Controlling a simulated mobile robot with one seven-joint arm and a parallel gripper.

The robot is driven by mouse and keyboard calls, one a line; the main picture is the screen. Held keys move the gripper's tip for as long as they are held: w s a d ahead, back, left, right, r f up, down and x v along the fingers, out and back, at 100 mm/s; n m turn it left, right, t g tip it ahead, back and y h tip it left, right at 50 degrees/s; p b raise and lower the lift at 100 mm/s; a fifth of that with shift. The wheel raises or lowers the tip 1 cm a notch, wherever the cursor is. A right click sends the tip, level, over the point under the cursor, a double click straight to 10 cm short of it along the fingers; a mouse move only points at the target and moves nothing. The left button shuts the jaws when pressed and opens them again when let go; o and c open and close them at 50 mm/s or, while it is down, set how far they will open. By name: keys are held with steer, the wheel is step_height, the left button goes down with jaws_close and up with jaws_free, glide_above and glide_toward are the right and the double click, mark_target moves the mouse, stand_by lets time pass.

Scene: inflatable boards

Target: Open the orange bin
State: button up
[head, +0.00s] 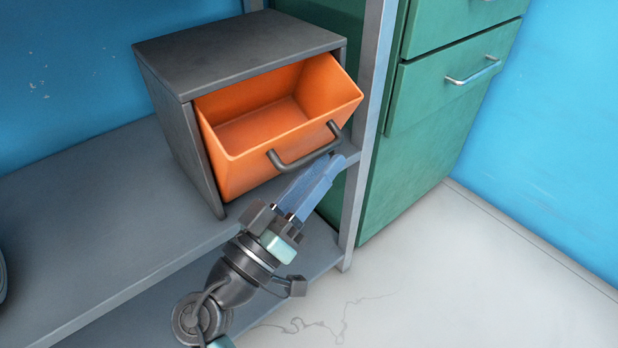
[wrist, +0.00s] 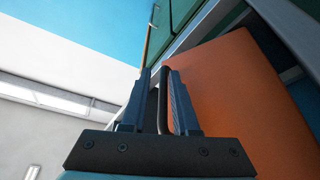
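The orange bin (head: 258,133) sits in a dark grey box on a shelf. It is tilted forward out of the box, so its empty inside shows. A dark bar handle (head: 305,152) runs across its front. My gripper (head: 322,172) is at the right part of the handle, just in front of the bin. In the wrist view, my gripper (wrist: 158,98) has its two blue fingers apart, with the handle (wrist: 162,100) showing between them. The bin's orange front (wrist: 235,100) fills the right side there. I cannot tell whether a finger touches the handle.
The dark grey box (head: 235,50) stands on a grey shelf (head: 105,210). A shelf post (head: 370,110) rises just right of the bin. A green drawer cabinet (head: 430,110) stands behind it. The pale floor (head: 440,280) at the lower right is clear.

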steer(key=p+v, duration=0.3)
steer(key=v, duration=1)
